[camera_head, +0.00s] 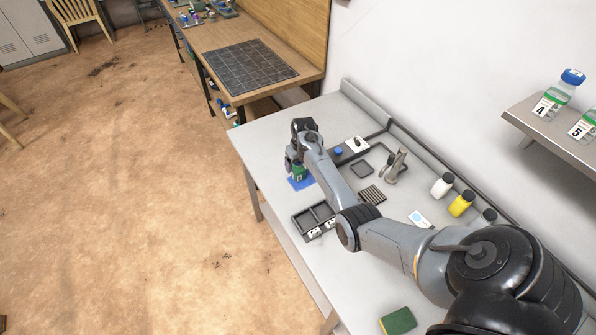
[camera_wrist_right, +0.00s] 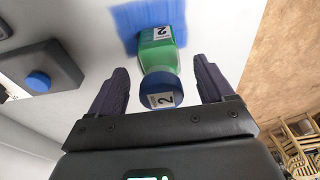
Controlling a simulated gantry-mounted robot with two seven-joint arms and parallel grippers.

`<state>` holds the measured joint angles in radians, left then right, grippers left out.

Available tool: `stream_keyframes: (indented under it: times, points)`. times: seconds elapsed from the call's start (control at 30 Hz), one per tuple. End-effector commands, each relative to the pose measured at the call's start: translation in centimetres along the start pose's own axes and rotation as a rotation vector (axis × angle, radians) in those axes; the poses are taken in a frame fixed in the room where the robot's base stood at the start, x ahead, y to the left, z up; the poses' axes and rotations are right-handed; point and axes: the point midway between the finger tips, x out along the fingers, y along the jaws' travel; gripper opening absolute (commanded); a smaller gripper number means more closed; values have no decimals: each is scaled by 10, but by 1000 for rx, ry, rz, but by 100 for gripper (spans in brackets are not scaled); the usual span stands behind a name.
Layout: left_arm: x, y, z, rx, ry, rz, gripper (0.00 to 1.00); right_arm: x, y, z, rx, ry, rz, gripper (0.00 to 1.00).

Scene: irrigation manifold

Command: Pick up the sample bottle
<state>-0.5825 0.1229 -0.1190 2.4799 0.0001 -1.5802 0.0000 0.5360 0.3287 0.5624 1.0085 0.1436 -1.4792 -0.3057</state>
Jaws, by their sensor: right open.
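A sample bottle with a blue cap, a green body and a label "2" (camera_wrist_right: 157,56) stands on a blue mat (camera_wrist_right: 128,22) in the right wrist view. In the head view a bit of the green bottle (camera_head: 299,172) shows below my right gripper (camera_head: 294,161), on the blue mat (camera_head: 301,184) at the bench's left edge. In the wrist view my right gripper (camera_wrist_right: 160,68) is open, with one finger on each side of the bottle and gaps on both sides. My left gripper is not in view.
Two more sample bottles, labelled 4 (camera_head: 556,95) and 5 (camera_head: 583,126), stand on a wall shelf at the right. A box with a blue button (camera_head: 338,152), a dark tray (camera_head: 313,218), a metal stand (camera_head: 393,167) and a sponge (camera_head: 398,321) are on the bench.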

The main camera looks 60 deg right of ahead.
Motion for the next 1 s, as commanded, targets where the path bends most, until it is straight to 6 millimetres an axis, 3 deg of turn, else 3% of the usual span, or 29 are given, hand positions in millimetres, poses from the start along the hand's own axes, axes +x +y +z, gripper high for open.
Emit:
stream_keyframes:
  times: [0.2, 0.53, 0.9, 1.0]
  points:
    - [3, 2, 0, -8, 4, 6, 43, 25, 0, 0, 0, -1, 0, 81]
    - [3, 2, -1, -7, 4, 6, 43, 29, 0, 0, -1, 1, 1, 79]
    - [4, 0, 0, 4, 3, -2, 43, 29, 0, 0, -1, 0, 1, 23]
    - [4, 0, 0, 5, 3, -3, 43, 28, 0, 0, -1, 1, 1, 20]
